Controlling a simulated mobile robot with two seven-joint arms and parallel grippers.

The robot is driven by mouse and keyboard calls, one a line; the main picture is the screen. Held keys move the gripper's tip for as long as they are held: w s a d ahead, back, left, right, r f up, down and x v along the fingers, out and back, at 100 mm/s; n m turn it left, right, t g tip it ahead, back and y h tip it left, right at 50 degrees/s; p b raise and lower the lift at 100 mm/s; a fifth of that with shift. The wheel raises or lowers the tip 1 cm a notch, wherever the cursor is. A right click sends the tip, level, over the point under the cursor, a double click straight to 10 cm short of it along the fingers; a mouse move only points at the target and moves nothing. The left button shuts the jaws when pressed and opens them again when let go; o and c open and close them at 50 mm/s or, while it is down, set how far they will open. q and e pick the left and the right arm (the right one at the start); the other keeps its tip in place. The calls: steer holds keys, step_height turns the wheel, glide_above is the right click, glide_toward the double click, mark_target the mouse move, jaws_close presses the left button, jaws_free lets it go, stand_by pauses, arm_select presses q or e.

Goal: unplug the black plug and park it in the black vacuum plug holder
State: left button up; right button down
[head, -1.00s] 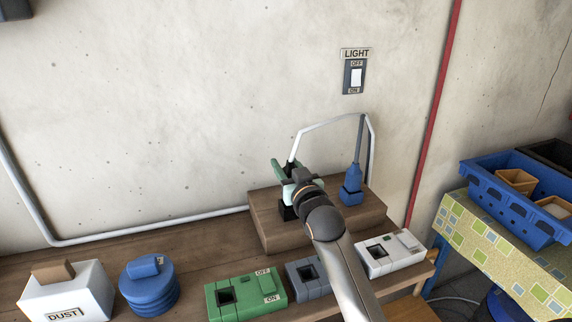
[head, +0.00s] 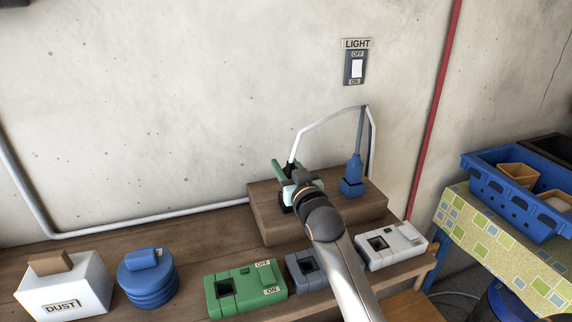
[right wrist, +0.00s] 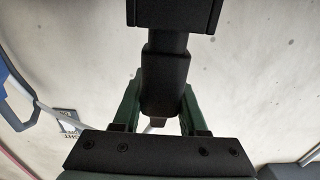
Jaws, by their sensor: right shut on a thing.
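My right gripper (head: 288,180) is over the left part of a wooden block on the bench. Its green fingers (right wrist: 160,100) are shut on the black plug (right wrist: 163,78). The black vacuum plug holder (head: 286,209) shows as a small dark patch just under the gripper, on the block. In the right wrist view a wider black part (right wrist: 175,14) adjoins the plug's far end; I cannot tell how deep the plug sits. A pale cord rises behind the gripper. My left gripper is not in view.
A blue plug (head: 354,168) stands upright in a blue holder (head: 351,188) to the right. Green (head: 243,290), grey (head: 303,268) and white (head: 390,246) socket boxes line the bench front. A dust box (head: 62,290) and a blue ribbed thing (head: 148,282) stand left.

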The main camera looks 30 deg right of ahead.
steer(key=shift+f+b, duration=0.3)
steer(key=shift+f, duration=0.25)
steer(key=shift+c, duration=1.8)
jaws_free()
steer(key=v, duration=1.2)
steer(key=shift+s+b, duration=0.3)
steer(key=shift+f, duration=0.1)
